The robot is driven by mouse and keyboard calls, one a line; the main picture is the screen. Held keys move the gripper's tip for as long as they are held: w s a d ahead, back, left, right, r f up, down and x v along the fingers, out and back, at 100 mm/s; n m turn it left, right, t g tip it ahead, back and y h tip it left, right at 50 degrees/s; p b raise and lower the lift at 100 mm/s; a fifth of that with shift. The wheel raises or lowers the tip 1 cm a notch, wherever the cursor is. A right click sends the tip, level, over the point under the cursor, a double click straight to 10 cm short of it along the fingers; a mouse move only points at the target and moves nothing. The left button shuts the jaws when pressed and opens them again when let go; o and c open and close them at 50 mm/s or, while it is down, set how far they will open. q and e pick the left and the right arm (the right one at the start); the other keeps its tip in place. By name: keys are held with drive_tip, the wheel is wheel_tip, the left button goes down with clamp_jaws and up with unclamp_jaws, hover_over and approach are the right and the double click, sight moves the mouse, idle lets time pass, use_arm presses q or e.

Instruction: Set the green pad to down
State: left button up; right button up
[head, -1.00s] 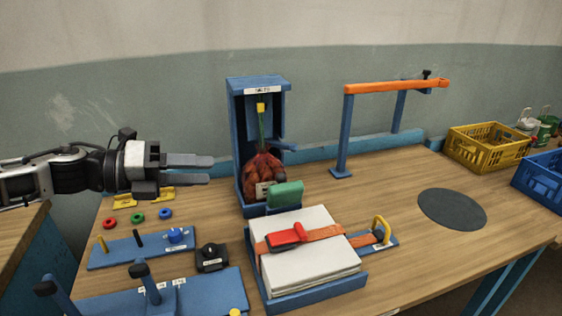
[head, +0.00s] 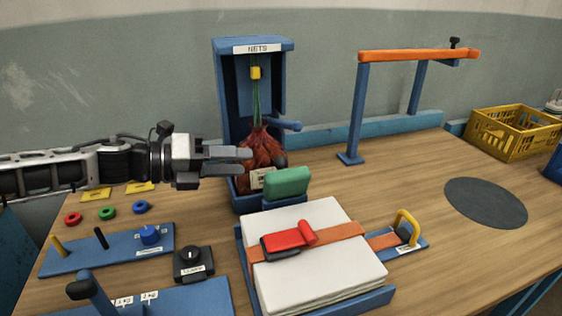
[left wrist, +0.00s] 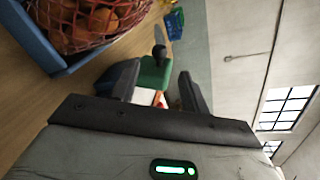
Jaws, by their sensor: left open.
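The green pad (head: 287,182) is a rounded block standing upright at the back edge of the white stack, in front of the net stand. It looks raised, not lying flat. In the left wrist view the green pad (left wrist: 153,72) shows beyond and between my fingers, with a dark round knob above it. My left gripper (head: 246,161) is open and empty, its fingers pointing right. In the head view it is left of the pad and a little higher, apart from it, with its tips overlapping the netted sack. My right gripper is not in view.
The blue net stand (head: 222,110) with a red netted sack (head: 262,146) stands behind the pad. The white stack (head: 330,272) has an orange strap and red buckle (head: 288,240). An orange rail (head: 420,56) stands behind right. Table around the dark disc (head: 485,202) is clear.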

sight(281, 163)
use_arm(q)
drive_tip(key=x, duration=0.9)
drive_tip(key=shift+w+d+f, duration=0.1)
drive_tip(key=shift+w+d, duration=0.1)
clamp_jaws()
